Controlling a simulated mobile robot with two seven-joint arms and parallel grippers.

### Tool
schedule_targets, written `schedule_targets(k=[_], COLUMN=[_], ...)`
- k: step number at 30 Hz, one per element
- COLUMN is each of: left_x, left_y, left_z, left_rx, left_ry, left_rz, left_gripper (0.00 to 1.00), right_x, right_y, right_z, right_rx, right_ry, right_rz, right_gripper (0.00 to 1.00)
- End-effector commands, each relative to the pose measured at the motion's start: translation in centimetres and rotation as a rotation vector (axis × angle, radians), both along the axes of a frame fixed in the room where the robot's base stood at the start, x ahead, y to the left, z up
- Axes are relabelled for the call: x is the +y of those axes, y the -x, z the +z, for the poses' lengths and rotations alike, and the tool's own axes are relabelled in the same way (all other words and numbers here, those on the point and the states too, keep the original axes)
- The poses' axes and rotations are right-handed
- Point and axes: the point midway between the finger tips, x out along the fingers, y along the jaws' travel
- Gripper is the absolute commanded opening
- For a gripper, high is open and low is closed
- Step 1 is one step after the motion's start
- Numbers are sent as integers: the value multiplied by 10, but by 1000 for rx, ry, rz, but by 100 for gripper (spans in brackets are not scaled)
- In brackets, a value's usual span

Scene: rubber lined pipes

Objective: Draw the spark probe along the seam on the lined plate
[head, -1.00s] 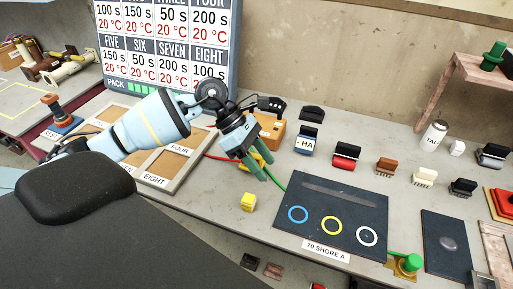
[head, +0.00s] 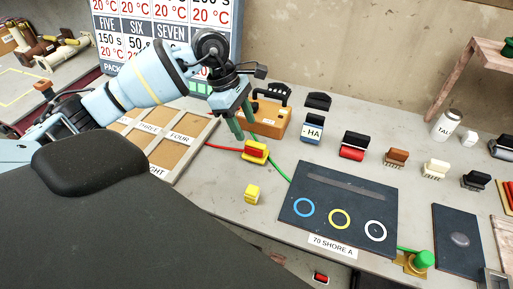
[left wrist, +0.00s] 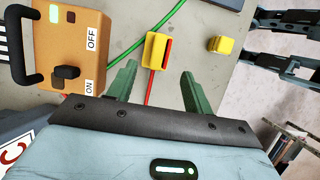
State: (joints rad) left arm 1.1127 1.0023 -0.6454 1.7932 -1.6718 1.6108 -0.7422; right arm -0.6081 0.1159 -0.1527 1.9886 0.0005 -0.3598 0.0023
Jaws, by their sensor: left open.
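The lined plate (head: 325,213) is a dark slab on the bench, with a lighter seam strip (head: 346,181) near its far edge and blue, yellow and white rings. A yellow block with a red strip, apparently the spark probe (head: 255,152), lies left of the plate on a red cable. My left gripper (head: 242,128) is open and empty, just behind and left of that block. In the left wrist view the probe (left wrist: 158,50) shows just beyond the gap between the open fingers (left wrist: 158,76). My right gripper is not in view.
An orange tester box (head: 269,118) with a black handle and ON/OFF labels stands behind my left gripper. A green cable runs to the plate, and a green-knobbed clamp (head: 423,260) is at its right. A small yellow block (head: 252,193) and a compartment tray (head: 190,160) are nearby.

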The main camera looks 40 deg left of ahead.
Motion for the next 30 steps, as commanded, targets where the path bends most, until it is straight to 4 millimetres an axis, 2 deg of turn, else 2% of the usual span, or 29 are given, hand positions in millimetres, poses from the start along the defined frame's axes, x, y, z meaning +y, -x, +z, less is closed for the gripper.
schedule_targets(k=[1,3,15,27,30], left_x=[-3,-6,-22,-24,-24], left_y=[0,-1,-5,-6,-6], left_z=[-11,-20,-63,-67,-67], left_rx=[7,7,5,0,0], left_ry=[2,2,2,2,2], left_rz=[-1,-1,-1,0,0], left_gripper=[51,51,51,51,45], right_x=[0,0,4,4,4], right_y=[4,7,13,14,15], right_z=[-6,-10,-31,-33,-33], right_rx=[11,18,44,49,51], right_ry=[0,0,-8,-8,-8], right_rz=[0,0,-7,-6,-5], right_gripper=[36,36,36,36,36])
